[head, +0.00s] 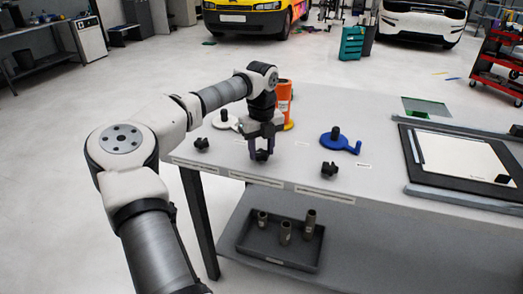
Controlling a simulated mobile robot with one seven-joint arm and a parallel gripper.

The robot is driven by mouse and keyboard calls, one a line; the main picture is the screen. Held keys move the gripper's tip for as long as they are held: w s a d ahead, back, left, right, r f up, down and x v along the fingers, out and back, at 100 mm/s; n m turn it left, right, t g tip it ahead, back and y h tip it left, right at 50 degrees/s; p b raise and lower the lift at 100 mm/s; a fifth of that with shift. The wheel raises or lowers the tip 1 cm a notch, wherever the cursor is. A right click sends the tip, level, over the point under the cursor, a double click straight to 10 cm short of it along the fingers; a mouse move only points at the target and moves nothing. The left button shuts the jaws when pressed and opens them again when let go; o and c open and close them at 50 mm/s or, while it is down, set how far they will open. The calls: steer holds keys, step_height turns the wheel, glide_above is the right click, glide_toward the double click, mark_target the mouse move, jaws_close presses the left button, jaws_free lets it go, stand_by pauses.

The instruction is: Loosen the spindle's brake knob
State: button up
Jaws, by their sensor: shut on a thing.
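My gripper (261,148) points down at the front part of the grey table and is shut on a black brake knob (261,156). Its fingers partly hide this knob. An orange roll (284,92) stands upright just behind my gripper, with an orange base partly hidden by the gripper. Two similar black knobs stand apart on the table: a left knob (202,144) in front of a white crank-like disc (223,122), and a right knob (329,169) in front of a blue disc with a handle (338,142). Whether the held knob has turned cannot be told.
A framed flat panel (462,160) fills the table's right side. A dark tray (281,244) with several short tubes sits on the shelf below. Paper labels line the table's front edge (257,179). The tabletop between the blue disc and panel is mostly clear.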

mark_target(262, 153)
steer(key=shift+n, duration=0.7)
steer(key=o, duration=1)
steer(key=shift+r, duration=0.1)
step_height(262, 153, up, 14)
steer(key=shift+f+b, duration=0.15)
steer(key=shift+b, duration=0.4)
